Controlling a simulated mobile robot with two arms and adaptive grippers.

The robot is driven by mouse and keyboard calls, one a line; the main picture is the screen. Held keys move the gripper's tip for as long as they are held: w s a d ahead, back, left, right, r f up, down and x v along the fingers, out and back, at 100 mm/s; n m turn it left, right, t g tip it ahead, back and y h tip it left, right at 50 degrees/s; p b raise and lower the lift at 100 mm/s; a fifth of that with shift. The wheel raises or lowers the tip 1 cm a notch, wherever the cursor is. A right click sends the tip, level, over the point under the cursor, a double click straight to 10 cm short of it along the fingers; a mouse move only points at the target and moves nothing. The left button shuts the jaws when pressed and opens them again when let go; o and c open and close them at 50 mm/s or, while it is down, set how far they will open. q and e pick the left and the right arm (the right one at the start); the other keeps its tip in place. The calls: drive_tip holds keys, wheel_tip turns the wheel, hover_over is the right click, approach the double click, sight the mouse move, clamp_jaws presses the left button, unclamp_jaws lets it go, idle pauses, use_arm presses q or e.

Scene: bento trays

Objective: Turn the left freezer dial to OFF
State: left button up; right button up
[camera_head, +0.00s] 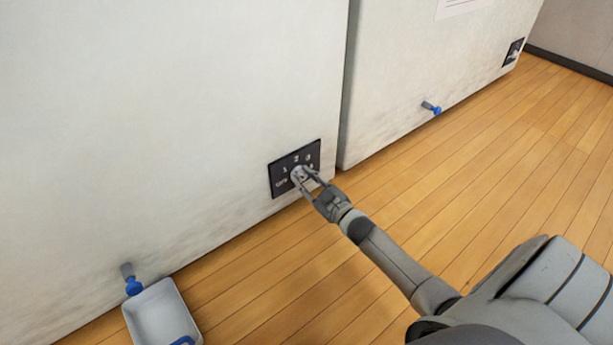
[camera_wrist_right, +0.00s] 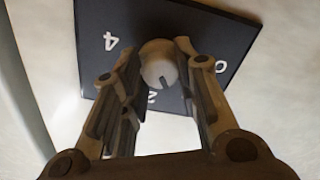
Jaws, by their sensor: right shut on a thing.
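The left freezer (camera_head: 180,100) is a large white, smudged cabinet. Its black dial panel (camera_head: 280,180) is low on the front, near the right edge, with white numerals. A pale grey round dial (camera_head: 297,174) sits on the panel. My right gripper (camera_head: 304,177) reaches it from the lower right and is shut on the dial. In the right wrist view the dial (camera_wrist_right: 158,72) is between the two fingers, with a short dark mark on its lower side, near a partly hidden numeral. Fingers cover part of the panel (camera_wrist_right: 200,25). My left gripper is not in view.
A second white freezer (camera_head: 400,75) stands to the right, with its own dial panel (camera_head: 513,52) and a blue drain valve (camera_head: 431,108). A blue valve (camera_head: 133,286) on the left freezer hangs by a white tray (camera_head: 160,312). The wooden floor (camera_head: 450,190) is otherwise clear.

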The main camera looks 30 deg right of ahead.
drive_tip(key=n, duration=0.2)
drive_tip(key=shift+r+n+p, duration=0.1)
drive_tip(key=shift+n+p, duration=0.3)
drive_tip(key=n, duration=0.3)
drive_tip(key=shift+n, duration=0.3)
drive_tip(key=n, duration=0.2)
drive_tip(key=shift+n, duration=2.2)
drive_tip(key=o, duration=1)
drive_tip(key=shift+s, duration=0.1)
drive_tip(key=s, duration=0.8)
drive_tip(key=s+d, duration=0.1)
drive_tip(key=s, duration=0.2)
drive_tip(key=shift+s, duration=0.4)
